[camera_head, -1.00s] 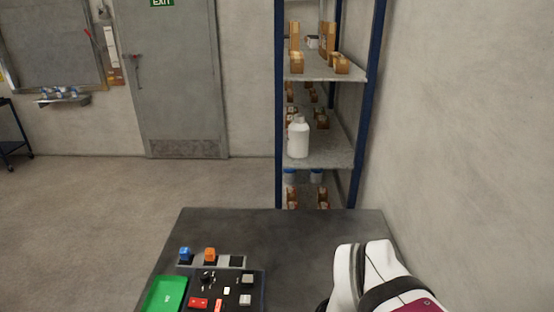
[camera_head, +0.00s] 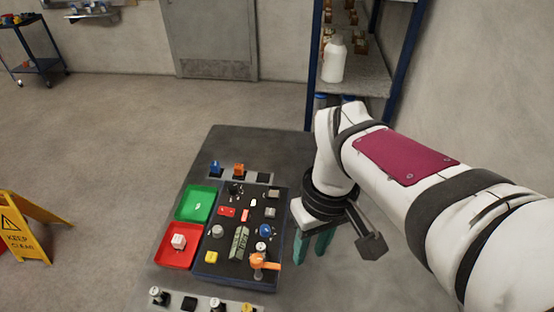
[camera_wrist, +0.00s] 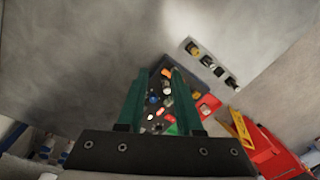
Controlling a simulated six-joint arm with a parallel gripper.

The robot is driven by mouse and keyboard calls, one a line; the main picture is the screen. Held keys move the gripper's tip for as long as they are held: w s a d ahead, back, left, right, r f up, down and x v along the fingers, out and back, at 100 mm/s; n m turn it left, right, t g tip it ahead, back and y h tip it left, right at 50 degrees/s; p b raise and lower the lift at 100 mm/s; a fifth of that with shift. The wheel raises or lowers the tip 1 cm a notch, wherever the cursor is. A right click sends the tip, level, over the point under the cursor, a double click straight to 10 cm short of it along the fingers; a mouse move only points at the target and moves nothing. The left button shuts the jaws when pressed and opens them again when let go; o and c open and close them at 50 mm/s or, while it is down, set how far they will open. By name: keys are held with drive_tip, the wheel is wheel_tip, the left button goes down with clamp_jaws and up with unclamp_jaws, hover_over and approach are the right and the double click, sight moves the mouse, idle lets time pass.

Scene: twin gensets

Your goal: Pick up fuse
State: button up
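My gripper (camera_head: 310,256) has teal fingers pointing down over the table, just right of the dark component panel (camera_head: 211,270). In the wrist view my gripper (camera_wrist: 160,72) is open, with nothing held between its fingers. The panel carries several small parts. A small white item lies in the green tray (camera_head: 190,214). I cannot tell for certain which of these is the fuse. In the wrist view the fingers partly hide the panel.
A red tray (camera_head: 168,256) holding a whitish cube is left of the panel. An orange handle (camera_head: 265,262) stands on the panel's near right corner. Strips with knobs lie along both ends. A yellow sign (camera_head: 30,228) stands on the floor left. A shelf (camera_head: 365,75) stands behind.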

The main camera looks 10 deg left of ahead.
sight(260, 246)
drive_tip(key=w+a+f+n, duration=0.3)
drive_tip(key=w+a+n, duration=0.5)
drive_tip(key=a+n, duration=0.2)
drive_tip(key=shift+h, duration=0.4)
drive_tip(key=f, duration=1.5)
drive_tip(key=shift+w+a, duration=0.1)
drive_tip(key=shift+a, duration=0.1)
clamp_jaws()
